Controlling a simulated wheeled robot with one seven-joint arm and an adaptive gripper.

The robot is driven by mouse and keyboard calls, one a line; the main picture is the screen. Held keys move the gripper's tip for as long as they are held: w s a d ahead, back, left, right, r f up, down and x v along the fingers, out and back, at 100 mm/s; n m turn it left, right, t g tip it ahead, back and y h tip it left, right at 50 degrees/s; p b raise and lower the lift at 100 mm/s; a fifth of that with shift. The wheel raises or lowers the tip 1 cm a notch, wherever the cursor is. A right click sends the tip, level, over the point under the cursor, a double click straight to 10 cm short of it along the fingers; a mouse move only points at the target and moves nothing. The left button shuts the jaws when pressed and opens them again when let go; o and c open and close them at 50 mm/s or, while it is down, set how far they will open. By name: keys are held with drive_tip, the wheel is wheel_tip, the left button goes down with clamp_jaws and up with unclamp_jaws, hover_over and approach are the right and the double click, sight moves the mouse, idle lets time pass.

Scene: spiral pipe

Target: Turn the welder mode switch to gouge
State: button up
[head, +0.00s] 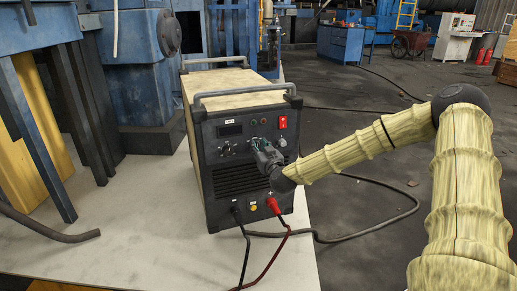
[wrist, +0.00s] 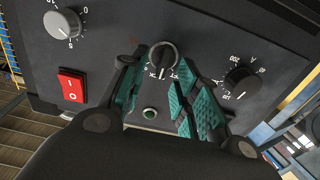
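The welder (head: 245,125) is a dark box with a pale top, standing on a light surface. In the wrist view, a round dark knob with a pale pointer line (wrist: 163,58) sits mid-panel with small white letters beside it, too small to read surely; it appears to be the mode switch. Its pointer is turned toward the lower side of the picture. My gripper (wrist: 155,95) is open, its teal-padded fingers on either side of the knob's lower part. I cannot tell whether they touch it. In the head view my gripper (head: 259,149) hides the knob.
Black and red cables (head: 285,240) leave the welder's lower front. Blue machinery stands at the left.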

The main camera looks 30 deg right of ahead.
drive_tip(key=shift+w+d, duration=0.15)
drive_tip(key=shift+w, duration=0.5)
drive_tip(key=shift+c, duration=0.4)
drive_tip(key=c, duration=0.6)
drive_tip(key=shift+m, duration=0.3)
drive_tip(key=m, duration=0.4)
drive_tip(key=shift+s+d+f, duration=0.1)
drive_tip(key=shift+d, duration=0.2)
drive_tip(key=m, duration=0.5)
drive_tip(key=shift+d+f+b, duration=0.2)
drive_tip(key=shift+d+b, duration=0.05)
drive_tip(key=shift+b, duration=0.15)
drive_tip(key=shift+m, duration=0.4)
